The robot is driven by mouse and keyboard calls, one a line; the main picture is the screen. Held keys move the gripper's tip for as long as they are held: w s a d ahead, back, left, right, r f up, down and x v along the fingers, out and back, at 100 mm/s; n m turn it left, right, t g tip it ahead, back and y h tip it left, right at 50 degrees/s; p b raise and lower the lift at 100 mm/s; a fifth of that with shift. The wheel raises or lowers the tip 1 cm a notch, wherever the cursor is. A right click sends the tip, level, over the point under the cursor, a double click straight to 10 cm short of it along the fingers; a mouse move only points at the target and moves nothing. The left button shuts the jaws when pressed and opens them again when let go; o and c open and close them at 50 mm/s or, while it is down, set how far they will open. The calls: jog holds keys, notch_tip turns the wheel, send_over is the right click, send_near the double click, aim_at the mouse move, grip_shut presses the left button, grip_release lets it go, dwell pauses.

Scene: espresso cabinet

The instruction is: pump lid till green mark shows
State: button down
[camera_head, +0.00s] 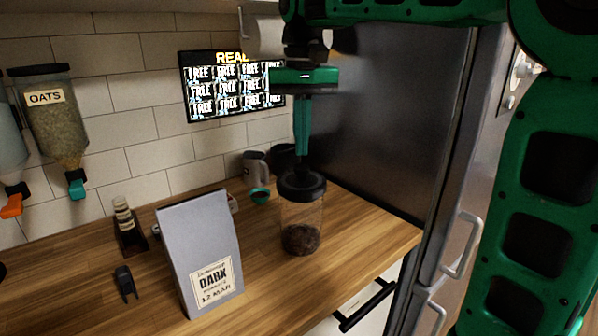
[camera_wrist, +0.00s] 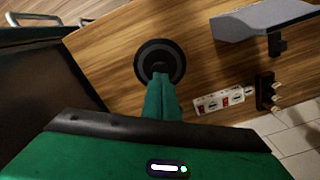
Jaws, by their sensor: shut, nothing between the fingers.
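A clear canister (camera_head: 302,222) with dark coffee beans at its bottom stands upright on the wooden counter. Its round black lid (camera_head: 301,184) is on top; the lid also shows from above in the wrist view (camera_wrist: 160,48). My gripper (camera_head: 301,158) is shut and empty, pointing straight down over the lid. In the wrist view the fingertips (camera_wrist: 160,78) overlap the lid's centre, where the knob is mostly hidden. I cannot tell whether they touch it. No green mark is visible on the lid.
A grey coffee bag (camera_head: 200,250) stands left of the canister. A power strip (camera_wrist: 222,99) lies behind. A dark clip (camera_head: 126,284) and a small rack (camera_head: 129,228) are further left. The steel fridge (camera_head: 400,120) is close on the right.

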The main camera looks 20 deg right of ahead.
aim_at(301, 166)
jog(key=shift+r, duration=1.7)
jog(key=shift+r, duration=0.1)
jog(key=shift+f, duration=2.5)
jog(key=shift+f, duration=1.1)
dwell(0.3)
jog(key=shift+r, duration=3.5)
